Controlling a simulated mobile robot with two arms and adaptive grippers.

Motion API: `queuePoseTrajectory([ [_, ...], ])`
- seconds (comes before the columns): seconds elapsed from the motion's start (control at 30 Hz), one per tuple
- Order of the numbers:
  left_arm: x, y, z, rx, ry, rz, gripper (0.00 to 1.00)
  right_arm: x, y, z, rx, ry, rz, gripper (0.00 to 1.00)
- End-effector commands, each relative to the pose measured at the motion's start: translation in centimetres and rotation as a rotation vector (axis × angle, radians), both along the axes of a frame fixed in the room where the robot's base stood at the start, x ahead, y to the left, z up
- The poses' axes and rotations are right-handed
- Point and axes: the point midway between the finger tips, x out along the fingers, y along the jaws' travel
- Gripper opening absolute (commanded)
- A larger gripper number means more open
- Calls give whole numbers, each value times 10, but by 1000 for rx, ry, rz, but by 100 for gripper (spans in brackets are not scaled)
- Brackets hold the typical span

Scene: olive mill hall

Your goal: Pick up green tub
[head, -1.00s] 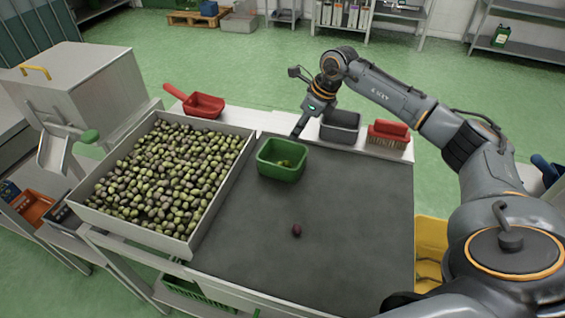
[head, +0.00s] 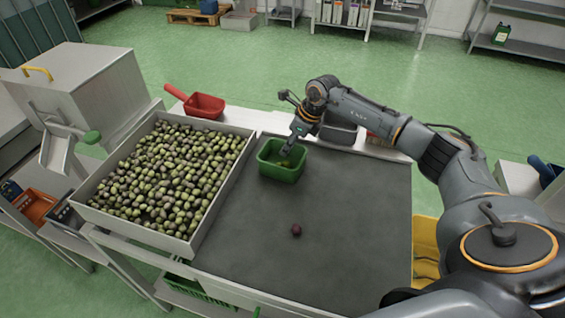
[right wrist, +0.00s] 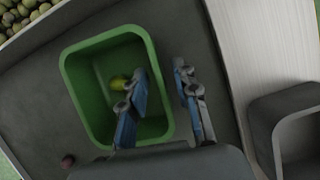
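The green tub (head: 279,174) stands upright at the back left of the dark work mat, near the olive tray. It also fills the middle of the right wrist view (right wrist: 80,98), with a yellow-green olive (right wrist: 119,82) inside. My right gripper (head: 288,153) is at the tub's back right rim. In the right wrist view my right gripper (right wrist: 160,72) is open. One finger is over the tub's inside and the other is outside its wall, with the rim between them. I cannot tell whether either finger touches. My left gripper is out of view.
A large tray (head: 137,230) full of olives is left of the mat (head: 340,240). One dark olive (head: 296,230) lies on the mat. A red scoop (head: 205,106) and a dark grey bin (head: 340,134) are along the back edge. The mat's right side is clear.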

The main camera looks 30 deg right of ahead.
Motion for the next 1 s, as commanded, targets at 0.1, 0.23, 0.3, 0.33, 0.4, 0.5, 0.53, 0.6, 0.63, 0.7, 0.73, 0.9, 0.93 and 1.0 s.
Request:
queuePoseTrajectory([
  [0.1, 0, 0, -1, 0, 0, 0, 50, 0, 0, -1, 0, 0, 0, 30],
  [0.23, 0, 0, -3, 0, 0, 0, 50, 0, 0, -3, 0, 0, 0, 30],
  [0.3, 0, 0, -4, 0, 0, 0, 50, 0, 0, -4, 0, 0, 0, 30],
  [0.33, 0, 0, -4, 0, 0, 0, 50, 0, 0, -4, 0, 0, 0, 30],
  [0.4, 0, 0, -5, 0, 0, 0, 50, 0, 0, -5, 0, 0, 0, 30],
  [0.5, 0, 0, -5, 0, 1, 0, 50, 0, 0, -5, 0, 0, 0, 30],
  [0.53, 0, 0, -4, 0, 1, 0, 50, 0, 0, -4, 0, 0, 0, 30],
  [0.6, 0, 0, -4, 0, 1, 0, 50, 0, 0, -4, 0, 0, 0, 30],
  [0.63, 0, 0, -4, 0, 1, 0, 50, 0, 0, -4, 0, 0, 0, 30],
  [0.7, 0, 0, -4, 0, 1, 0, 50, 0, 0, -4, 0, 0, 0, 24],
  [0.73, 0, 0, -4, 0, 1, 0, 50, 0, 0, -4, 0, 0, 0, 18],
  [0.9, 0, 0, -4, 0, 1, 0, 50, 0, 0, -4, 0, 0, 0, 0],
  [0.93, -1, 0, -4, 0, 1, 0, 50, 0, 0, -4, 0, 0, 0, 0],
  [1.0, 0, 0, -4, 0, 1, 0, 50, 0, 0, -4, 0, 0, 0, 0],
])
